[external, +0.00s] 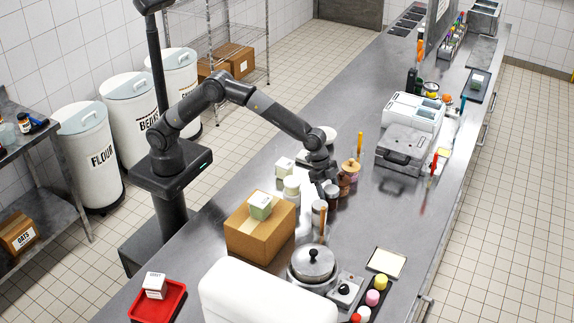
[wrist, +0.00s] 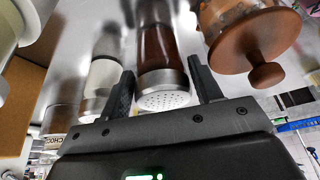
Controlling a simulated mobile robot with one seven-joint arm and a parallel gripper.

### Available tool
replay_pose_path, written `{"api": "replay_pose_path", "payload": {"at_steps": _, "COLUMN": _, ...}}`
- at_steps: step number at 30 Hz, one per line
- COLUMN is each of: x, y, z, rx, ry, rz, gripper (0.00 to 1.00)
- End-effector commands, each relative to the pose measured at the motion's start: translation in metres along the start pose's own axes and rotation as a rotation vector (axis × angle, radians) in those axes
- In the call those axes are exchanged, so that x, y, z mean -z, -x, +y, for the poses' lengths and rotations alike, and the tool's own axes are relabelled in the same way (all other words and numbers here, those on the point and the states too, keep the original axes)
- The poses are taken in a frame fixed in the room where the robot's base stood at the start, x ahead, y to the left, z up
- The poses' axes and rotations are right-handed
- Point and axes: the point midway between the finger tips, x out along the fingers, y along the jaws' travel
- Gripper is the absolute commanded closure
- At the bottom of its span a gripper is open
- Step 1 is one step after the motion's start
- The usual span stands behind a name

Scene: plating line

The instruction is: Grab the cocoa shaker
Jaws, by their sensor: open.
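The cocoa shaker (wrist: 160,48) is a clear cylinder with dark brown contents and a perforated metal cap. In the wrist view it stands between the two fingers of my gripper (wrist: 161,82), its cap toward the palm. The fingers are open on either side of it, and I cannot tell whether either touches it. In the external view my gripper (external: 325,187) points down among a cluster of small jars on the steel counter. There the arm and neighbouring jars make the shaker hard to single out.
A wooden-lidded jar (wrist: 255,40) is close at the right finger. A pale shaker (wrist: 102,72) stands left of the left finger. A cardboard box (external: 262,230), a lidded pot (external: 313,264) and a grey machine (external: 408,130) stand on the counter (external: 400,205).

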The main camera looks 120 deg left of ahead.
Motion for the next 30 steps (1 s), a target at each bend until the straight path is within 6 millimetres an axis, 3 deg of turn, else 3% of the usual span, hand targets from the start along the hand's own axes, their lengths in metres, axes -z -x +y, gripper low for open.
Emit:
{"api": "replay_pose_path", "payload": {"at_steps": 5, "x": 0.0, "y": -0.028, "z": 0.0, "rx": 0.0, "ry": 0.0, "rz": -0.002, "gripper": 0.42}}
{"api": "replay_pose_path", "payload": {"at_steps": 13, "x": 0.0, "y": -0.031, "z": 0.0, "rx": 0.0, "ry": 0.0, "rz": 0.0, "gripper": 0.42}}
{"api": "replay_pose_path", "payload": {"at_steps": 24, "x": 0.0, "y": -0.031, "z": 0.0, "rx": 0.0, "ry": 0.0, "rz": -0.001, "gripper": 0.73}}
{"api": "replay_pose_path", "payload": {"at_steps": 30, "x": 0.0, "y": -0.03, "z": 0.0, "rx": 0.0, "ry": 0.0, "rz": 0.0, "gripper": 0.74}}
